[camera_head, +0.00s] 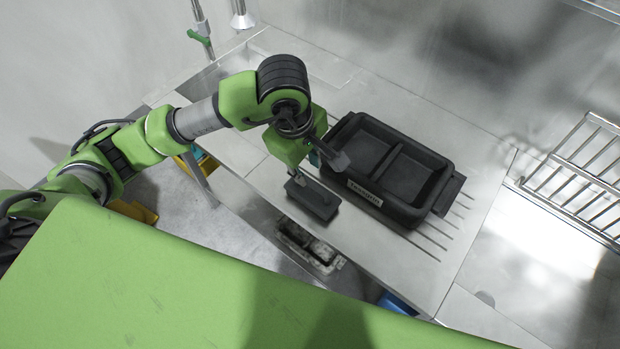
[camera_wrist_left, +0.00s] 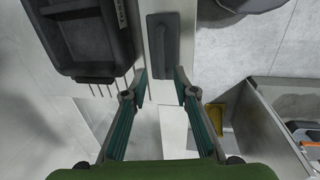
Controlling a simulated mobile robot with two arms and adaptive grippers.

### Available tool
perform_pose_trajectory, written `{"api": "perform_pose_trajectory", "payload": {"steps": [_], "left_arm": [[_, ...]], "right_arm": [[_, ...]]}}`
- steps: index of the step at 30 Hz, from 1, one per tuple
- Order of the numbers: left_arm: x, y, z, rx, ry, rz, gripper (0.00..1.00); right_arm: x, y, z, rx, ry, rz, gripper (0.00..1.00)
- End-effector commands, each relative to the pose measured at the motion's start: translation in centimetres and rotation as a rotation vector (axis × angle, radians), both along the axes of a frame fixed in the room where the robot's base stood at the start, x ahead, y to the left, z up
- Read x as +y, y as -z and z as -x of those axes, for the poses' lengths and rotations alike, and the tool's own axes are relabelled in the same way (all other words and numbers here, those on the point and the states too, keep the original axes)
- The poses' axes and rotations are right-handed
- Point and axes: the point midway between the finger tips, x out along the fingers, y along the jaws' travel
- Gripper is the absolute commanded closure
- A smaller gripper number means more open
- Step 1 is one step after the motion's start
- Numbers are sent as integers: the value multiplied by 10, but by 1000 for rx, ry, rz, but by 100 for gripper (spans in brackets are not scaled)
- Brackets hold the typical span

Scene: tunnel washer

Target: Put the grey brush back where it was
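The grey brush (camera_head: 320,203) is a dark grey block with a raised handle on top. It lies flat at the front edge of the steel table, in front of the black tray. It also shows in the left wrist view (camera_wrist_left: 164,55), beyond the fingers. My left gripper (camera_head: 302,178) is over the brush's left end. In the left wrist view my left gripper (camera_wrist_left: 161,85) has its fingers apart, one on each side of the brush's near end. I cannot tell whether they touch it. My right gripper is not in view.
A black two-compartment tray (camera_head: 428,203) with a label on its front stands on the steel table (camera_head: 455,255), close behind the brush. A wire rack (camera_head: 580,170) is at the right. A dirty container (camera_head: 308,247) shows below the front edge. The table's left part is clear.

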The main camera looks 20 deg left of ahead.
Motion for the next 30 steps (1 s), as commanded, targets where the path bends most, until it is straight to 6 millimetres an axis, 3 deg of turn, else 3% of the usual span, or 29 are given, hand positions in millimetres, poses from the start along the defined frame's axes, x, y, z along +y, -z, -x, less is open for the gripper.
{"api": "perform_pose_trajectory", "payload": {"steps": [3, 9, 26, 30], "left_arm": [[1, -20, 3, -6, 2, 1, 73], [2, -39, 6, -2, 0, 1, 73], [2, -41, 8, 2, 0, 2, 73], [-19, -37, 17, 27, 16, 80, 73]], "right_arm": [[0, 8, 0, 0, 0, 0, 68], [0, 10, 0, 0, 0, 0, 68], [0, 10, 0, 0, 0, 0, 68], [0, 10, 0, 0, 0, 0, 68]]}}
